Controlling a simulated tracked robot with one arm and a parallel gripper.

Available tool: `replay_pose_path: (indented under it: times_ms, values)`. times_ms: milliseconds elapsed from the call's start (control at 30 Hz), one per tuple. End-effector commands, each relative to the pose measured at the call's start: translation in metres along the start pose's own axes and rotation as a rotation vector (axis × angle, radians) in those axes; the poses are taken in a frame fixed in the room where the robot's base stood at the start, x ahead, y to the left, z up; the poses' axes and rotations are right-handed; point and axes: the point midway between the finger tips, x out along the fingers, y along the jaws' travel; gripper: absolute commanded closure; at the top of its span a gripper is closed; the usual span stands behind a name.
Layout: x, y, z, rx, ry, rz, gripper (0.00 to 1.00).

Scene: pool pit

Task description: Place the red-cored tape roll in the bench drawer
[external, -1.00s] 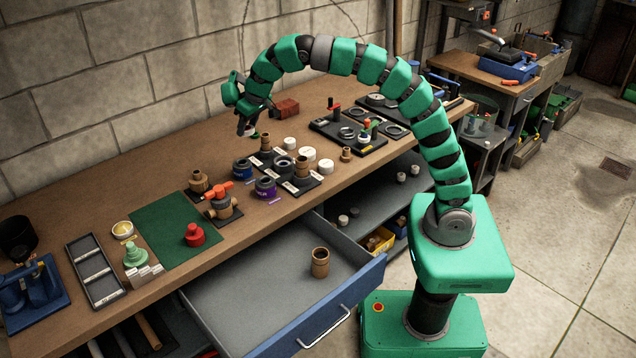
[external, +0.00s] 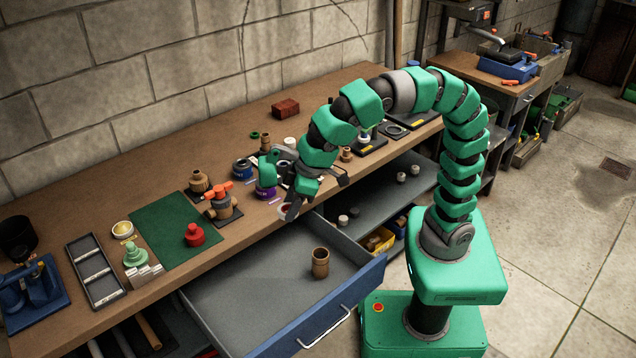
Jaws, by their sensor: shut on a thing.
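The bench drawer (external: 262,293) is pulled open under the bench, with a grey inside and a blue front. A brown threaded fitting (external: 320,263) stands in it, toward the right. My gripper (external: 291,210) points down near the bench's front edge, by the back of the drawer opening. It is shut on the red-cored tape roll (external: 284,209); only a small white and red part shows beside the dark fingers. The rest of the roll is hidden, and its exact height over the edge is hard to tell.
On the bench (external: 110,185), a valve with an orange handle (external: 222,203), a purple-labelled roll (external: 265,192) and a red knob-topped piece (external: 194,235) stand left of my gripper. The drawer floor's left and front are clear.

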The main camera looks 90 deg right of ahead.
Motion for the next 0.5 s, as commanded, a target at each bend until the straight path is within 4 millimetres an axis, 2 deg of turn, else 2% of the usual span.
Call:
replay_pose_path:
  times_ms: [267, 500]
  values:
    - [0.051, 0.003, 0.021, 0.004, -0.010, 0.006, 0.77]
    - [0.121, 0.004, 0.052, 0.004, -0.014, 0.007, 0.77]
